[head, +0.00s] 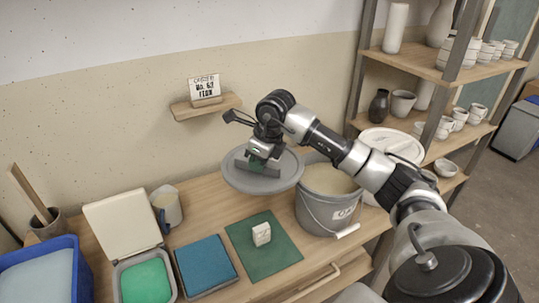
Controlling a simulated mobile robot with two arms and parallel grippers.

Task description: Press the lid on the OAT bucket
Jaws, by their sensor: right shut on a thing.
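My right gripper (262,154) is shut on the raised grip of a round grey lid (283,178). The lid is held roughly flat, seemingly above the table, to the left of the grey bucket. The grey bucket (313,213) stands open on the table, with pale contents inside and a wire bail with a white grip hanging at its front. Its label (344,213) seems to begin with "O"; the rest is hard to read. The lid's right edge overlaps the bucket's left rim in the picture. My left gripper is out of view.
A green mat (262,262) with a small white block (261,234) lies in front of the lid. Blue (205,264) and green (146,281) trays and a jug (167,205) stand left. A white-lidded bucket (392,142) is behind my arm, beside shelves of pottery (425,70).

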